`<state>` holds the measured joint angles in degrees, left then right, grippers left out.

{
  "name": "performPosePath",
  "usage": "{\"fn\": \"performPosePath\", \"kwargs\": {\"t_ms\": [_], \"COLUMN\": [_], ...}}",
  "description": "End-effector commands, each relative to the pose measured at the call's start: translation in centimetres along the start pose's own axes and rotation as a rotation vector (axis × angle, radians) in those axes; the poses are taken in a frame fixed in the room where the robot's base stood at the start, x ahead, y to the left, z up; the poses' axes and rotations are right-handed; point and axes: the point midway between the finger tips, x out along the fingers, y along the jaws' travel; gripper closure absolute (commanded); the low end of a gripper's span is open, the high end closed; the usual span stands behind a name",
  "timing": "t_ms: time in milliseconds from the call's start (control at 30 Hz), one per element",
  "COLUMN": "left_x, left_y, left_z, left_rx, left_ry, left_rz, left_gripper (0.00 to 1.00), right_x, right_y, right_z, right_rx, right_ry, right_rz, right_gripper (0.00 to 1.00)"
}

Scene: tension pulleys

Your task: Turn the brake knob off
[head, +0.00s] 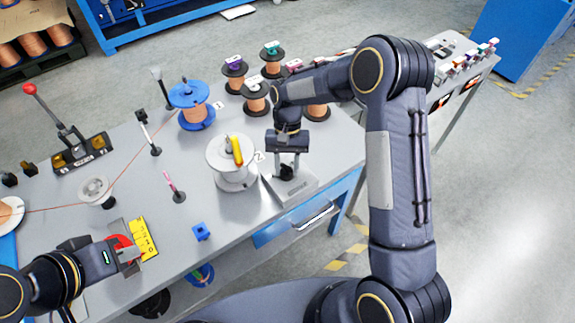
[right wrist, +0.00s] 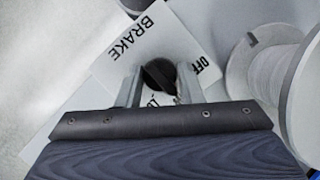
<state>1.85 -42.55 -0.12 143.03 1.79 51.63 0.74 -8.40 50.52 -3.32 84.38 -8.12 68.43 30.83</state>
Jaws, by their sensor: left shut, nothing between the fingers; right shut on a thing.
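The black brake knob (right wrist: 158,74) sits on a white plate (right wrist: 118,62) marked "BRAKE", with "OFF" to the right of the knob. Another marking below the knob is partly hidden by the gripper. My right gripper (right wrist: 157,88) is shut on the knob, one finger on each side. In the head view my right gripper (head: 287,164) points down onto the grey brake box (head: 291,188) at the table's right front; the knob is mostly hidden there. My left gripper (head: 128,251) is shut and empty near a red part at the left front.
A white spool (head: 234,176) with a yellow handle stands just left of the brake box. Behind are a blue spool (head: 192,115) and several copper wire spools. A copper wire crosses the left half. A small blue block (head: 201,232) lies near the table's front edge.

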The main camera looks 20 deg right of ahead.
Motion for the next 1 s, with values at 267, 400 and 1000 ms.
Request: {"fn": "performPosePath", "kwargs": {"t_ms": [267,400,1000], "left_x": [0.12,0.21,0.64], "left_y": [-0.06,-0.1,-0.29], "left_z": [0.06,0.11,0.32], "left_rx": [0.0,0.0,0.0], "left_ry": [0.0,0.0,0.0], "left_rz": [0.0,0.0,0.0], "left_gripper": [1.0,1.0,1.0], "right_x": [-0.02,0.0,0.07], "right_y": [-0.24,-0.33,-0.56], "right_z": [-0.04,0.02,0.2], "right_rx": [-0.246,-0.369,-0.832], "right_ry": [0.003,0.003,0.004], "right_rz": [0.102,0.153,0.344], "right_gripper": [0.89,0.89,0.89]}}
